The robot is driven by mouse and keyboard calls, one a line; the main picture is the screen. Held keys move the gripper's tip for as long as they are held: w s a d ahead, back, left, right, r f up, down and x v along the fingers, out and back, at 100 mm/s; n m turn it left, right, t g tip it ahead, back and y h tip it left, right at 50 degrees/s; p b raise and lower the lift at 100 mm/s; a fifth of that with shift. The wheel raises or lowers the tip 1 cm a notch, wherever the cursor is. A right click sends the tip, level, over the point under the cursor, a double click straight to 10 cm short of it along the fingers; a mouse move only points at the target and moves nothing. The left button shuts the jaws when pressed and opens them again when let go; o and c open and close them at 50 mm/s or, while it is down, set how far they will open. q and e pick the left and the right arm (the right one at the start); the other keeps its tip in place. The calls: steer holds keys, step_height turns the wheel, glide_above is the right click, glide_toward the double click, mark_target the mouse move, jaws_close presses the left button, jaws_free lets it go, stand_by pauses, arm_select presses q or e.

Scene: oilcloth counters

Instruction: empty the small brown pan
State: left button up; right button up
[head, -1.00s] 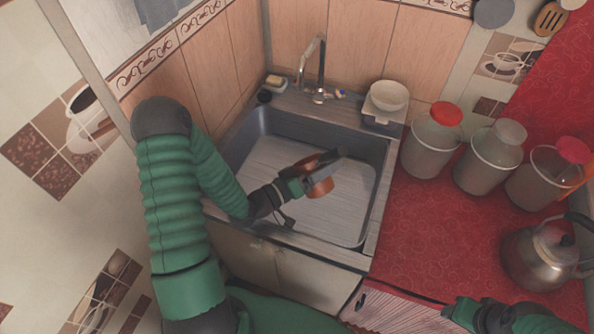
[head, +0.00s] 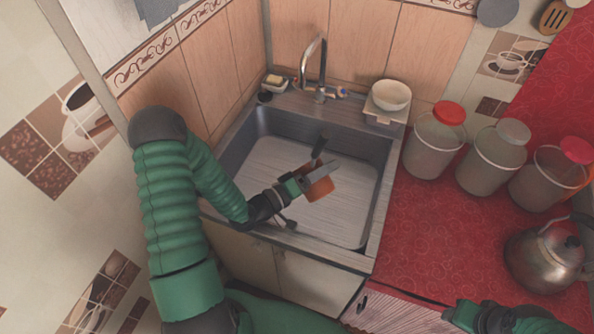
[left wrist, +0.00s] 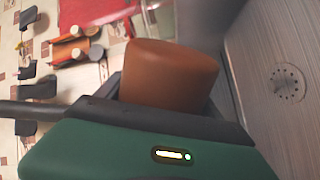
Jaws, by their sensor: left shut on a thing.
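The small brown pan (head: 320,188) is held over the sink, tilted onto its side. My left gripper (head: 312,174) is shut on it. A dark bar, seemingly the pan's handle (head: 319,147), sticks up past the gripper. In the left wrist view the pan's brown outer wall (left wrist: 170,72) shows just beyond the gripper. The inside of the pan is hidden in both views, so I cannot tell its contents. The sink (head: 345,228) below shows no distinct loose object. My right gripper (head: 497,318) is at the bottom right edge, its fingers unclear.
A faucet (head: 321,70) stands behind the sink. A white bowl (head: 391,95) sits on its back right corner. On the red counter (head: 420,225) are several lidded jars (head: 435,142) and a kettle (head: 545,257). The drain (left wrist: 287,82) shows in the left wrist view.

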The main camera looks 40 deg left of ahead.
arm_select(q)
steer(key=shift+a+r+n+p, duration=0.1)
steer(key=shift+r+n+p, duration=0.35)
steer(key=shift+n, duration=0.25)
steer(key=shift+w+a, duration=0.15)
steer(key=shift+a, duration=0.05)
steer(key=shift+w+a, duration=0.1)
steer(key=shift+a, duration=0.2)
steer(key=shift+w+a+f+n, duration=0.25)
steer(key=shift+a+f+n, duration=0.25)
steer(key=shift+n, duration=0.5)
steer(key=shift+w+a+r+n+p, duration=0.1)
steer(key=shift+a+r+n+p, duration=0.2)
steer(key=shift+n+p, duration=0.35)
steer(key=shift+w+a+r+n+p, duration=0.15)
steer(key=shift+r+n+p, duration=0.1)
steer(key=shift+n+p, duration=0.35)
stand_by(0.6)
